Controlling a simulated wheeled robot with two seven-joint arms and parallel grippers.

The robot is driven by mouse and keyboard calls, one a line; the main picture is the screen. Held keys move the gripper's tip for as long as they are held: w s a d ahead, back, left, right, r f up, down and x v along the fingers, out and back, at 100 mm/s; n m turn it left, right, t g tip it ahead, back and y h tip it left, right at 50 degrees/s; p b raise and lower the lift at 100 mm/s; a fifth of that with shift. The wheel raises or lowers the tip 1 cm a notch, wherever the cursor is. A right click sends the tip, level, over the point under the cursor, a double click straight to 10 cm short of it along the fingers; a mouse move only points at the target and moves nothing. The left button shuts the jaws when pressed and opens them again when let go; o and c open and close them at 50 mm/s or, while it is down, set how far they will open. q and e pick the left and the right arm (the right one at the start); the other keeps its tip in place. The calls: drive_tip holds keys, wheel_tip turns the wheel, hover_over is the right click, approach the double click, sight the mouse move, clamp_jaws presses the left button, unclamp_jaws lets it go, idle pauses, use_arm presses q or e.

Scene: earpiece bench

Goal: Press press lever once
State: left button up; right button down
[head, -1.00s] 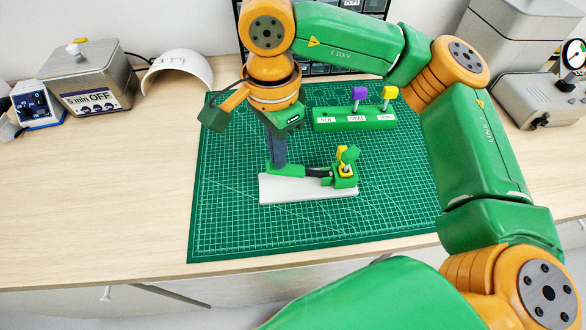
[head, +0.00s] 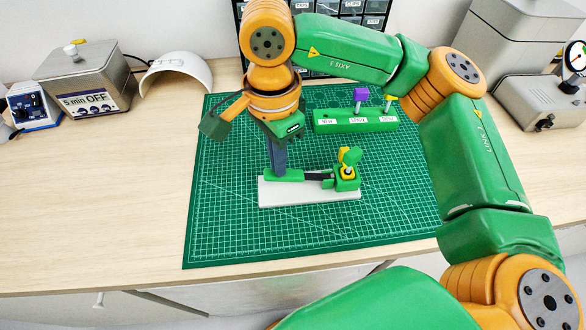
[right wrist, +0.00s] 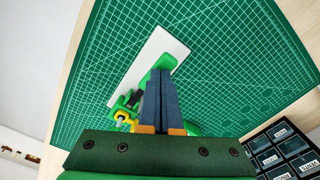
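The press stands on a pale base plate (head: 275,198) on the cutting mat. Its lever appears to be the green piece (head: 292,175) at the left, joined by a dark bar to a green block (head: 347,184) with yellow parts at the right. My right gripper (head: 279,168) points down over the lever's left end, its dark blue fingers together and nothing seen between them. In the right wrist view the shut fingers (right wrist: 160,82) reach the green lever (right wrist: 164,63); they hide part of it, and I cannot tell whether they touch. My left gripper is out of view.
A green rack (head: 340,126) with a purple piece (head: 361,96) and a yellow piece stands behind the press, partly near my right arm. A grey box marked OFF (head: 85,85) is at the left. The mat (head: 240,235) is clear in front.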

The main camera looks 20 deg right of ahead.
wheel_tip(320, 180, up, 8)
drive_tip(key=p, duration=0.5)
drive_tip(key=shift+f, duration=0.2)
drive_tip(key=shift+r+p, duration=0.1)
drive_tip(key=shift+p, duration=0.2)
